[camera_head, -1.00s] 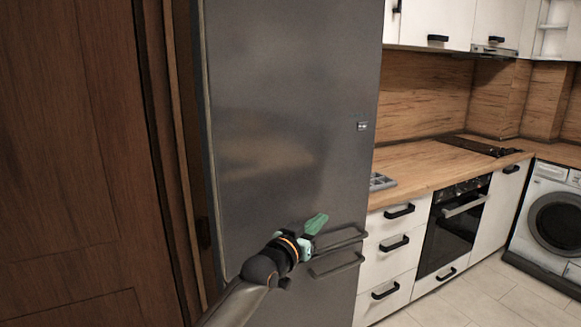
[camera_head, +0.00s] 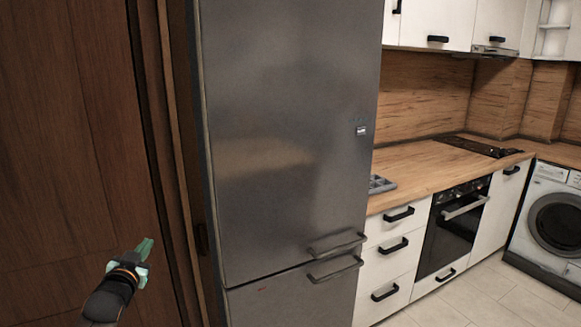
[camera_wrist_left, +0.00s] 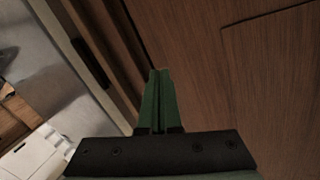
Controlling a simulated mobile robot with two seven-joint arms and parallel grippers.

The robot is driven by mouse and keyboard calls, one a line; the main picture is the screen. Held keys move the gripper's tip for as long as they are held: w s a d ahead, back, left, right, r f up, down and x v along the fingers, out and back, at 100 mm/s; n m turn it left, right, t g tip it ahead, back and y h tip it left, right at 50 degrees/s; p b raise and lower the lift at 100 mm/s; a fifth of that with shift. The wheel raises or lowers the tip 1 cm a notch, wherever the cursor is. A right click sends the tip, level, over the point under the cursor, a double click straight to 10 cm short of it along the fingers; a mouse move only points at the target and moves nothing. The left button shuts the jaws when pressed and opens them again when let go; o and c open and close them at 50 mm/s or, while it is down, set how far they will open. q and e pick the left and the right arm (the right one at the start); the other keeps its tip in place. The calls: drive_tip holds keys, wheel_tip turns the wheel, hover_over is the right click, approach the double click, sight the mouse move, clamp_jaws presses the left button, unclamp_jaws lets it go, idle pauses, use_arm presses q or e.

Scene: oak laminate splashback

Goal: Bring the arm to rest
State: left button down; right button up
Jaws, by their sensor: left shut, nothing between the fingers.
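My left gripper (camera_head: 145,247) has green fingers and is at the lower left of the head view, in front of the dark wooden door. Its fingers are shut with nothing between them, and it is clear of the fridge handles. In the left wrist view the shut green fingers (camera_wrist_left: 158,100) point toward the wooden door and its frame. My right gripper is in neither view.
A grey fridge (camera_head: 280,130) stands in the middle, its doors shut, with an upper handle (camera_head: 338,243) and a lower handle (camera_head: 335,269). The brown wooden door (camera_head: 70,130) is at the left. White drawers (camera_head: 388,250), an oven (camera_head: 452,225) and a washing machine (camera_head: 550,220) are at the right.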

use_arm(q)
drive_tip(key=s+d+f+g+h, duration=0.2)
drive_tip(key=s+d+f, duration=0.4)
drive_tip(key=s+f, duration=0.45)
drive_tip(key=s+d+f+g+h, duration=0.1)
drive_tip(key=s+d+f+g, duration=0.1)
drive_tip(key=s+d+f, duration=0.8)
drive_tip(key=s+f+g, duration=0.1)
drive_tip(key=s+f, duration=0.2)
drive_tip(key=s, duration=0.3)
drive_tip(key=s+d+f+g, duration=0.1)
drive_tip(key=s+f, duration=0.3)
drive_tip(key=s, duration=0.3)
drive_tip(key=s+d+f+g+h, duration=0.1)
drive_tip(key=s+f, duration=0.2)
drive_tip(key=s, duration=0.3)
drive_tip(key=shift+s+d+f+g, duration=0.25)
drive_tip(key=shift+s+f+g, duration=0.05)
drive_tip(key=shift+s+f, duration=0.1)
